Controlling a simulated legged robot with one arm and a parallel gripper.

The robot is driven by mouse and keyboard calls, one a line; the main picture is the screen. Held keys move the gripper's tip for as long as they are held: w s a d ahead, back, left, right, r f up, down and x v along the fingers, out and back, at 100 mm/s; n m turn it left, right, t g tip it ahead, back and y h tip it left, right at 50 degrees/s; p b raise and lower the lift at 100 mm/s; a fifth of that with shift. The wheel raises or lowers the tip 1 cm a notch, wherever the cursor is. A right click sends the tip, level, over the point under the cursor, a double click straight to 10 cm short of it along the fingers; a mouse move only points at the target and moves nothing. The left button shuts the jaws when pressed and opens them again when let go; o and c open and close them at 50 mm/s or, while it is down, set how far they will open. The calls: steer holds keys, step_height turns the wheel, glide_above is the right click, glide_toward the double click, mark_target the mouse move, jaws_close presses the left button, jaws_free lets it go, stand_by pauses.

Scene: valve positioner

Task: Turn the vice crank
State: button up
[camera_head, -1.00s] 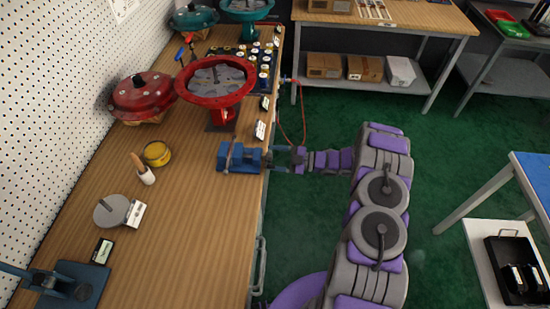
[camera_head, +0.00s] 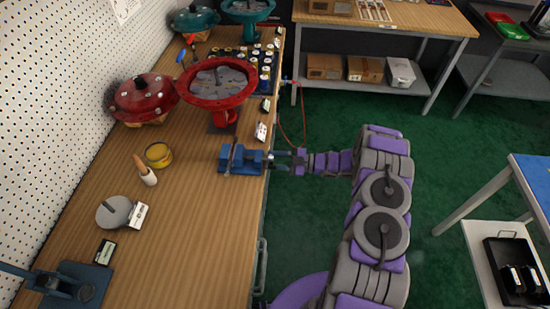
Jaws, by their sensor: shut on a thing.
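The blue vice (camera_head: 240,158) sits at the right edge of the long wooden bench, below the red valve body. Its crank end faces right, over the bench edge. My gripper (camera_head: 277,161) reaches in from the right, level with the vice. Its jaws are shut at the crank end of the vice. The crank handle is small and mostly hidden by the fingers, so I cannot tell its exact angle.
A red valve body (camera_head: 216,85) on a stand is just behind the vice. The long wooden bench (camera_head: 180,240) is mostly clear in front. Green floor is open to the right.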

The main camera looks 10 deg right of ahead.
steer(key=shift+r, duration=0.1)
steer(key=o, duration=1)
steer(key=shift+d, duration=0.15)
steer(key=shift+o, duration=0.2)
steer(key=shift+s, duration=0.1)
steer(key=p+v, duration=0.2)
steer(key=v, duration=1.5)
steer(key=shift+d+p, duration=0.2)
steer(key=shift+p, duration=0.1)
